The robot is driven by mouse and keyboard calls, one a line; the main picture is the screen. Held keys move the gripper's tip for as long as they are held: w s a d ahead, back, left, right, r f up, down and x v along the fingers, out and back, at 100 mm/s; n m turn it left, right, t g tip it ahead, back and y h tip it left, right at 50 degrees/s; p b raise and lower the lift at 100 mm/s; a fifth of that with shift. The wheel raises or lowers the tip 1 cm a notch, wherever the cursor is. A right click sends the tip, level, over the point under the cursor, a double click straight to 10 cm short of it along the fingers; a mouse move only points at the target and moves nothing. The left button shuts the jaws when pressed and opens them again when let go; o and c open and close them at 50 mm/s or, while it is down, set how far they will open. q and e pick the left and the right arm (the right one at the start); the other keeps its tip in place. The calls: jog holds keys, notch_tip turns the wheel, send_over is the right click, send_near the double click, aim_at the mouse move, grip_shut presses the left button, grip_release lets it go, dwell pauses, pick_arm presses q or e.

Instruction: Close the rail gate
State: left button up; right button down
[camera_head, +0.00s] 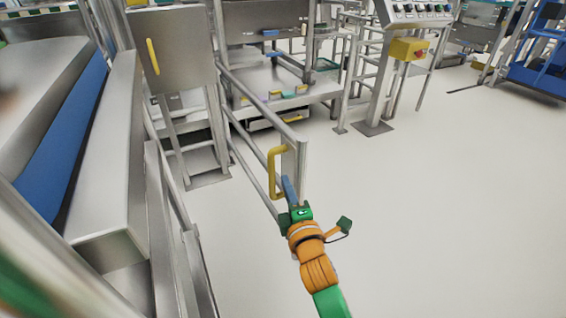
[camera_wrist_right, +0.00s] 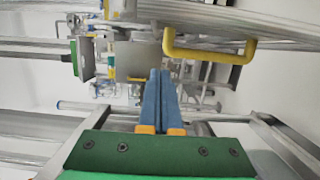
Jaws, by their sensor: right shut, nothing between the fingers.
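The rail gate (camera_head: 262,128) is a frame of grey metal tubes running from beside the steel cabinet down to a flat end post (camera_head: 301,165). A yellow handle (camera_head: 272,172) is fixed near that end. In the wrist view the yellow handle (camera_wrist_right: 210,54) shows above and right of my fingers. My right gripper (camera_head: 287,184) has its blue fingers together with nothing between them. It is close by the end post and handle; contact cannot be told. The blue fingertips (camera_wrist_right: 160,74) also show shut in the wrist view. My left gripper is not in view.
A steel cabinet (camera_head: 182,50) with its own yellow handle stands at the upper left. A steel and blue conveyor-like structure (camera_head: 115,165) fills the left. A control console (camera_head: 385,65) with a yellow box stands at the back. The floor (camera_head: 450,200) to the right is clear.

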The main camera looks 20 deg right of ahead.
aim_at(292, 158)
pick_arm(q)
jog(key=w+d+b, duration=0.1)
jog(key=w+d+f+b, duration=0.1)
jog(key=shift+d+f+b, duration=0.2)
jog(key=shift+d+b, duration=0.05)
jog(key=shift+b, duration=0.15)
pick_arm(e)
jog(key=w+d, duration=0.1)
jog(key=w, duration=0.2)
jog(key=w+d, duration=0.1)
jog(key=w, duration=0.2)
jog(key=w+d, duration=0.2)
jog(key=w, duration=0.1)
jog(key=shift+w+r, duration=0.15)
jog(key=shift+w, duration=0.25)
